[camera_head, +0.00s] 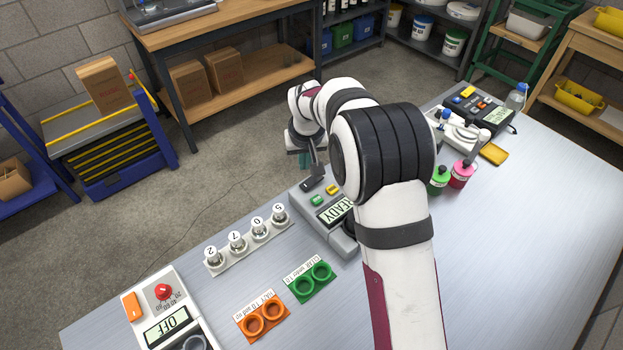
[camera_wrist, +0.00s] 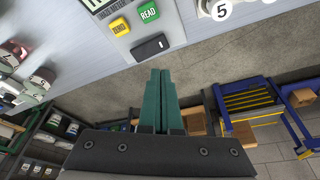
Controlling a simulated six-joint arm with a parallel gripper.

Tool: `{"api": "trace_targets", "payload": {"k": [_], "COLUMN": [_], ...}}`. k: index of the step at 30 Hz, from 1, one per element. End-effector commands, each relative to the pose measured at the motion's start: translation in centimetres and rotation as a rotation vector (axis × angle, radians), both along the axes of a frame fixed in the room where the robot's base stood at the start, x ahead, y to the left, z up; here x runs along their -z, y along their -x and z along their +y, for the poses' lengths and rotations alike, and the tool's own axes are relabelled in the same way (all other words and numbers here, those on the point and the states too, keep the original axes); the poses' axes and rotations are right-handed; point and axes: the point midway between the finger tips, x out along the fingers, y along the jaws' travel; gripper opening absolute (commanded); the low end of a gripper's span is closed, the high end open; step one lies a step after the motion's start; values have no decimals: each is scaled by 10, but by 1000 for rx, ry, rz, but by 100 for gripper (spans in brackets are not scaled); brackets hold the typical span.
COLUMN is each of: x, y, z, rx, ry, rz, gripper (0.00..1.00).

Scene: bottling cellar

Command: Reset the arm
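My white and dark arm (camera_head: 392,150) reaches from the bottom of the head view over the workbench (camera_head: 480,260). My gripper (camera_head: 303,160) is at the bench's far edge, partly hidden by the wrist. In the wrist view my gripper (camera_wrist: 160,72) has its two green fingers side by side with only a thin line between them, shut with nothing visible in them. The fingertips appear near the edge of a grey meter (camera_head: 322,215), which reads READY. A green READ button (camera_wrist: 148,11), a yellow button (camera_wrist: 119,27) and a dark part (camera_wrist: 150,46) show on the meter.
A rack of several numbered vials (camera_head: 237,240) stands left of the meter. In front are orange (camera_head: 262,318) and green (camera_head: 309,282) two-ring holders. A device reading OFF (camera_head: 167,325) is at lower left. Capped jars (camera_head: 461,173) and a dark device (camera_head: 485,113) stand right. The right front bench is clear.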

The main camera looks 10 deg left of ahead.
Motion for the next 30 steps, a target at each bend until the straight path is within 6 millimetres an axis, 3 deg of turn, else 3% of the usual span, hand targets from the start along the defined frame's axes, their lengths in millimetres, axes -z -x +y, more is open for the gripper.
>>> {"api": "trace_targets", "payload": {"k": [12, 15, 17, 19, 22, 24, 27, 30], "x": [-2, -25, -52, -84, -112, -117, -111, -102], "y": [1, 19, 50, 106, 199, 261, 329, 366], "z": [-1, -20, -45, -78, -116, -130, -137, -138], "rx": [3, 57, 132, 246, 415, 520, 633, 697], "ry": [-1, -10, -23, -46, -86, -115, -149, -171], "rz": [1, 23, 59, 119, 208, 266, 332, 371], "gripper": [0, 0, 0, 0, 0, 0, 0, 0]}}
